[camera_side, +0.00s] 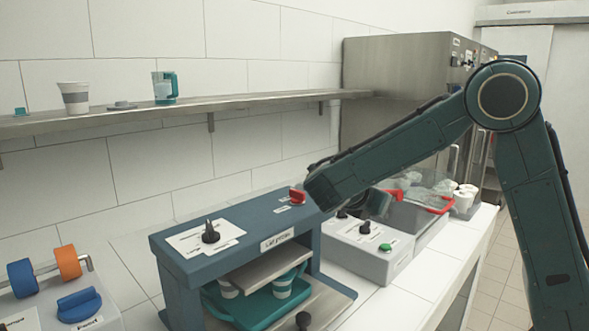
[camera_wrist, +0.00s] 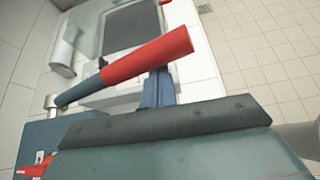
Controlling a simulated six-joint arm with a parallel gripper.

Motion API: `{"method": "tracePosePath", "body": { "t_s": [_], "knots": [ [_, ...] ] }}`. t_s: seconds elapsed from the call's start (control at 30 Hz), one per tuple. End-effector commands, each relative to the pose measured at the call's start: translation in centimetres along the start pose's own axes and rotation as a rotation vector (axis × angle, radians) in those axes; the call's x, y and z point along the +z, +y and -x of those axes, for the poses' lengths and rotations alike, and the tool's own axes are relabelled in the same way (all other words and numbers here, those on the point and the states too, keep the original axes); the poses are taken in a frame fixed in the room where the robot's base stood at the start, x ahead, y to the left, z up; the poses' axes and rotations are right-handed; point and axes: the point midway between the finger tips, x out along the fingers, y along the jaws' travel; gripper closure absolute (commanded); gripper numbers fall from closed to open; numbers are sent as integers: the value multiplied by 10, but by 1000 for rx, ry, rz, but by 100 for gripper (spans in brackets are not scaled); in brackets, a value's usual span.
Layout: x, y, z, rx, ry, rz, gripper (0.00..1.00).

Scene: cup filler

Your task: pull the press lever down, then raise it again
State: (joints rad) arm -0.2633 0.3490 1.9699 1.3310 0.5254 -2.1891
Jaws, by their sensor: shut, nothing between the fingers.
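The press (camera_side: 215,258), a blue-grey box labelled as a lid press, stands in the lower middle of the side view. Its lever, a blue rod with a thick red grip (camera_wrist: 150,57), slants up to the right in the wrist view from a pivot on the press. In the side view my arm largely hides the lever; I cannot tell whether a red bit beside the arm is its grip. My gripper (camera_side: 376,207) is shut and empty, beyond the press's right end. Its finger (camera_wrist: 157,90) appears close below the lever; contact is unclear.
Striped cups (camera_side: 283,286) stand on a teal tray (camera_side: 245,314) inside the press. A red knob (camera_side: 298,196) and a black knob (camera_side: 211,232) are on its top. A grey box with a green button (camera_side: 385,247) and a clear red-handled container (camera_side: 412,215) stand to the right.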

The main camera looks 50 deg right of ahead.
Motion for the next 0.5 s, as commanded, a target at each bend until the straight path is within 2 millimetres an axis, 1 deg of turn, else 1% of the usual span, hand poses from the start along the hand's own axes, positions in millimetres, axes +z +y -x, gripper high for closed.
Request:
{"method": "tracePosePath", "body": {
  "t_s": [0.03, 0.2, 0.33, 0.5],
  "knots": [
    [8, 3, 4, 2, 0, -6, 100],
    [27, 11, 15, 0, 0, -5, 100],
    [37, 16, 21, 0, 0, -4, 100],
    [45, 21, 26, 0, -1, -2, 100]
  ]
}}
